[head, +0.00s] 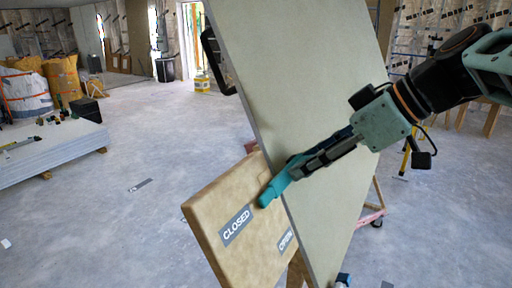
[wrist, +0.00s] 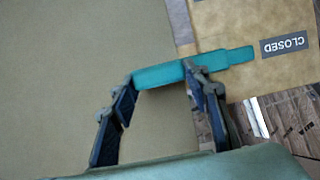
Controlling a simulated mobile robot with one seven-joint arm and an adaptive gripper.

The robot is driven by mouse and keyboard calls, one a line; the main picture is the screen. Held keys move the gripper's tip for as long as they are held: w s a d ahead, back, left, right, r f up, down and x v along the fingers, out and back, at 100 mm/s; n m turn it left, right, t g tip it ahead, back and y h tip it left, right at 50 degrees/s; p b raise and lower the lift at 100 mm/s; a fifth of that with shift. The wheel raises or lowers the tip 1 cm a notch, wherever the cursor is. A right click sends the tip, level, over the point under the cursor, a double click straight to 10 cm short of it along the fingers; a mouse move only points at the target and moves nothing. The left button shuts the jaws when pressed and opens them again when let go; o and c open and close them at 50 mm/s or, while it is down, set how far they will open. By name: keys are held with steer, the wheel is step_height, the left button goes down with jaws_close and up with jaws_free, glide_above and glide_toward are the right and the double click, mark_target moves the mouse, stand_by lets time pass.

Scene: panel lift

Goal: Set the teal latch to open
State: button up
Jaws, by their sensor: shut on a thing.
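The teal latch (head: 272,190) is a flat bar lying across the edge of a large grey-beige panel (head: 300,70). Its free end reaches onto a tan board beside the CLOSED label (head: 237,225); the OPEN label (head: 285,240) is lower right on that board. In the wrist view the latch (wrist: 222,59) points toward the CLOSED label (wrist: 284,44). My gripper (head: 296,168) is shut on the latch, and its fingers hide part of the bar in the head view. In the wrist view the latch passes between the fingertips of my gripper (wrist: 160,76).
The tan board (head: 205,205) stands at the panel's left edge. A black handle (head: 216,60) is at the panel's upper left. A stack of white sheets (head: 45,150) lies at far left. The concrete floor (head: 150,215) between is mostly clear.

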mark_target(278, 184)
jaws_close()
